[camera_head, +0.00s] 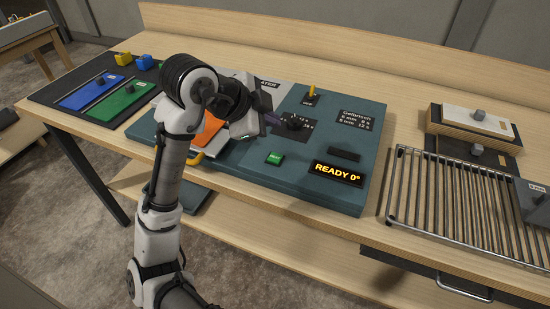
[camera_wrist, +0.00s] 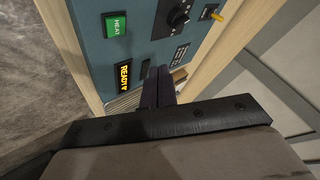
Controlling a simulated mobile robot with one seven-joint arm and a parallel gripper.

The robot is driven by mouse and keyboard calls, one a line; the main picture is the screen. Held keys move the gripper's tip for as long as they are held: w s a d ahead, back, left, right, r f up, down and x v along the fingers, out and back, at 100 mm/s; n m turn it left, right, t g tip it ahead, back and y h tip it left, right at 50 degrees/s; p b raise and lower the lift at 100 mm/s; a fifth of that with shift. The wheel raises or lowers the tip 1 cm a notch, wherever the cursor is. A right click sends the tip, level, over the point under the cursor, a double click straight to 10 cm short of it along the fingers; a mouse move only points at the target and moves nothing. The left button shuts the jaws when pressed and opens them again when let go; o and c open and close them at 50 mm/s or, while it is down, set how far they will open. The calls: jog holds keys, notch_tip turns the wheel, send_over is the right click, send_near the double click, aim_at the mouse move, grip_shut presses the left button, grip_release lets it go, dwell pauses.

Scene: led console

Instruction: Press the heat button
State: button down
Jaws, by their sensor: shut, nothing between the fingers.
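The heat button is a small green square (camera_head: 275,158) on the front part of the teal console (camera_head: 340,193). It also shows in the wrist view (camera_wrist: 116,25), where it reads HEAT. My gripper (camera_head: 272,121) is shut and empty. It is above the console, near the black dial (camera_head: 294,122) and up and left of the green button in the head view. In the wrist view its closed fingers (camera_wrist: 157,72) point over the console, apart from the button. The display (camera_head: 338,174) reads READY 0° in yellow. My arm hides part of the console's left side.
A yellow-tipped switch (camera_head: 311,94) stands behind the dial. A wire rack (camera_head: 470,205) and a wooden block with a pale top (camera_head: 472,121) are to the right. Blue (camera_head: 92,93) and green (camera_head: 124,101) panels lie at the left. Bare wood shows right of the console.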

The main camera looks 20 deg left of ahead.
aim_at(271, 160)
notch_tip(271, 160, down, 8)
jog(key=b, duration=0.5)
jog(key=shift+r, duration=0.2)
jog(key=shift+f, duration=0.1)
dwell(1.5)
jog(key=shift+f+b, duration=0.3)
jog(key=shift+b, duration=0.3)
jog(key=shift+f+b, duration=0.45)
jog(key=shift+f, duration=0.05)
jog(key=shift+r, duration=0.15)
dwell(0.4)
jog(key=shift+r+p, duration=0.65)
jog(key=shift+r, duration=0.1)
jog(key=shift+r+p, duration=1.95)
jog(key=shift+r, duration=0.65)
jog(key=shift+f, duration=0.1)
